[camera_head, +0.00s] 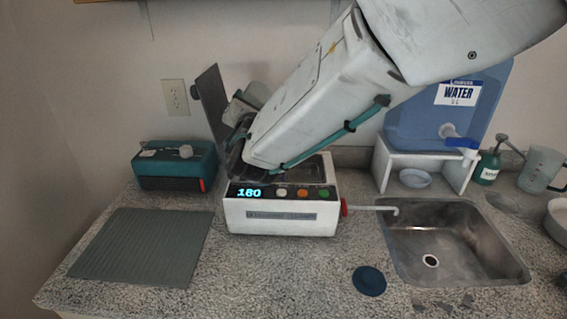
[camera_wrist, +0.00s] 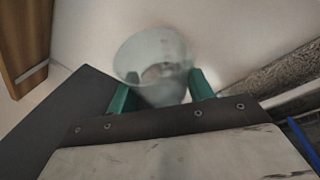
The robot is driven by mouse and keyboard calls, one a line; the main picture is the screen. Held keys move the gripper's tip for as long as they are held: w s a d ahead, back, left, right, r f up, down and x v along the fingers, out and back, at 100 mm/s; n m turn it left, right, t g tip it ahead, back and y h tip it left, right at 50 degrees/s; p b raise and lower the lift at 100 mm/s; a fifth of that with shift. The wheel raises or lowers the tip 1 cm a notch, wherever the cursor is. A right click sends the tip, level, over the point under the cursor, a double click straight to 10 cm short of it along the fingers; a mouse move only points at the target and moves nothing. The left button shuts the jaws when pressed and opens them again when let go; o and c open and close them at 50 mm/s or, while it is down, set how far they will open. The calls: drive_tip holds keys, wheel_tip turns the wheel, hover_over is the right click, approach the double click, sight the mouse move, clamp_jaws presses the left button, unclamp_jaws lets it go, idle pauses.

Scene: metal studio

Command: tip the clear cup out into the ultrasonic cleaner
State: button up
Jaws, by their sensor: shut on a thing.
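The clear cup (camera_wrist: 152,52) shows in the wrist view between the two green fingers of my gripper (camera_wrist: 163,84), which is shut on it. The cup looks tilted, and a small pale and brownish patch shows within it; I cannot tell what it is. The ultrasonic cleaner (camera_head: 283,218) is a white box with a lit 180 display and several buttons in the head view. My arm hangs over it and hides much of its top. My gripper (camera_head: 238,130) is above the cleaner's back left, largely hidden by my arm.
A dark upright panel (camera_head: 211,100) stands behind the cleaner's left. A teal box (camera_head: 176,168) and ribbed grey mat (camera_head: 140,246) lie left. A sink (camera_head: 455,240), blue water jug (camera_head: 440,112) on a white stand, green bottle (camera_head: 487,167) and jug (camera_head: 540,168) are right.

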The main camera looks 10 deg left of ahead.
wheel_tip(320, 180, down, 2)
drive_tip(key=shift+d+f+m, duration=0.1)
drive_tip(key=shift+m, duration=0.2)
drive_tip(key=shift+r+m+t, duration=0.2)
drive_tip(key=shift+m+t, duration=0.2)
drive_tip(key=shift+b, duration=0.35)
drive_tip(key=shift+s+f+m+t+b, duration=0.1)
drive_tip(key=shift+f+m+t+b, duration=0.15)
drive_tip(key=shift+m+t+b, duration=0.25)
drive_tip(key=shift+f+m+t+b, duration=0.15)
drive_tip(key=shift+f+m+t, duration=0.2)
drive_tip(key=shift+m, duration=0.35)
drive_tip(key=shift+r+m+t, duration=0.25)
drive_tip(key=shift+r+m, duration=0.15)
drive_tip(key=shift+r, duration=0.25)
drive_tip(key=shift+d+r+m+t+h+b, duration=0.15)
drive_tip(key=shift+r+m+t+h+b, duration=0.3)
drive_tip(key=shift+r+m+b, duration=0.3)
drive_tip(key=shift+s+d+m+h+b, duration=0.25)
drive_tip(key=shift+d+b, duration=0.1)
drive_tip(key=shift+b, duration=0.15)
drive_tip(key=shift+r+m+t+b, duration=0.1)
drive_tip(key=shift+m+t+b, duration=0.2)
drive_tip(key=shift+m, duration=0.1)
